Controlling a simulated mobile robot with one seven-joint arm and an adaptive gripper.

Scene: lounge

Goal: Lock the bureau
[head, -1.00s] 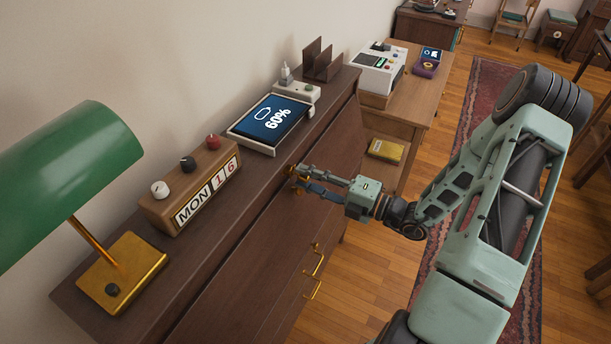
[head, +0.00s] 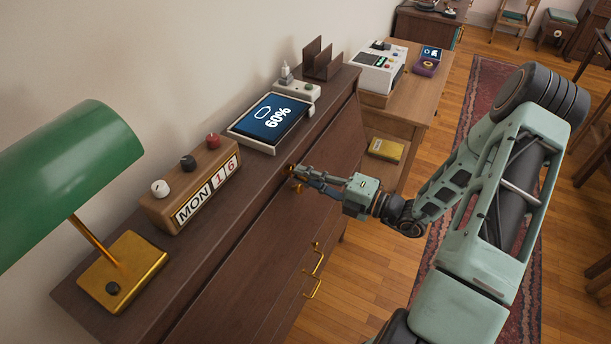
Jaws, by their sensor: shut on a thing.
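The bureau (head: 235,265) is dark brown wood with a long front and brass handles (head: 314,271) lower down. My gripper (head: 297,178) is at the upper part of the bureau's front, its fingers pointing left at it. It is shut on a small brass piece (head: 291,168), which looks like a key or knob at the front. The fingers hide most of this piece, so I cannot tell its exact shape or how far it is turned. The bureau's front panel looks closed.
On the bureau top stand a green lamp (head: 70,175), a calendar block (head: 192,190), a tablet showing 60% (head: 271,122) and a wooden rack (head: 320,62). A side table (head: 410,110) with a white machine (head: 380,68) stands beyond. Open floor lies right of the bureau.

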